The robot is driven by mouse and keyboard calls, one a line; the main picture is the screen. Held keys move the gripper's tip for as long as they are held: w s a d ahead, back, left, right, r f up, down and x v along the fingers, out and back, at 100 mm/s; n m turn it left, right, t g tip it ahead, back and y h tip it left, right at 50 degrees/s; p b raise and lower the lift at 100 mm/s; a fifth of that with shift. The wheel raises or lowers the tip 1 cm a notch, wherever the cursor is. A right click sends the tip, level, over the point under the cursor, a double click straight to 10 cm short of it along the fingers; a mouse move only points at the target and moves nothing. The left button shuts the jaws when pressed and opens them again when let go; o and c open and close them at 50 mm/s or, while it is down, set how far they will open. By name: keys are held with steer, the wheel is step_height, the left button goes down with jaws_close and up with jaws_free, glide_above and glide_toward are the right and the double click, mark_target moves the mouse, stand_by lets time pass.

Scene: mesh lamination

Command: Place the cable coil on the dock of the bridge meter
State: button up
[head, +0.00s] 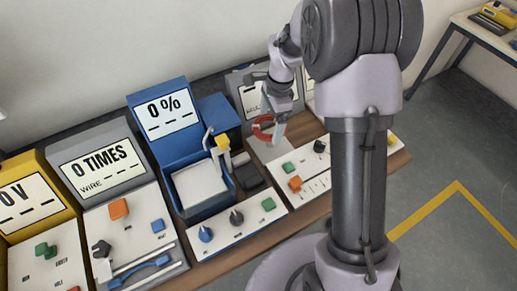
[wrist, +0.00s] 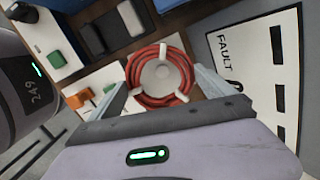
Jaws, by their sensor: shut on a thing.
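The cable coil (wrist: 135,78) is a red ring of wound cable with white clips around a pale round middle. In the head view the coil (head: 262,130) is in front of the grey meter with a screen starting "WELC" (head: 250,97). My gripper (wrist: 160,80) is shut on the coil, with a finger on either side of it. In the head view my gripper (head: 274,132) points down at the coil, partly covering it. I cannot tell whether the coil touches the surface below. No readable label names the bridge meter, and I cannot make out its dock.
On the bench (head: 313,212), a blue "0 %" meter (head: 168,113) with a white-topped platform and a yellow-topped clamp stands left of my gripper. A grey "0 TIMES" meter (head: 103,164) and a yellow "0 V" meter (head: 28,202) stand further left. A "FAULT" panel (wrist: 250,60) is right in the wrist view.

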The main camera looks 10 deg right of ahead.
steer(key=f+b, duration=0.1)
steer(key=f, duration=0.4)
steer(key=f+b, duration=0.1)
steer(key=f, duration=0.2)
steer(key=shift+w+d+f+b, duration=0.15)
steer(key=shift+d+f+b, duration=0.15)
steer(key=shift+d+f, duration=0.1)
steer(key=shift+r, duration=0.2)
steer(key=shift+f, duration=0.1)
steer(key=o, duration=1.1)
steer(key=shift+f, duration=0.1)
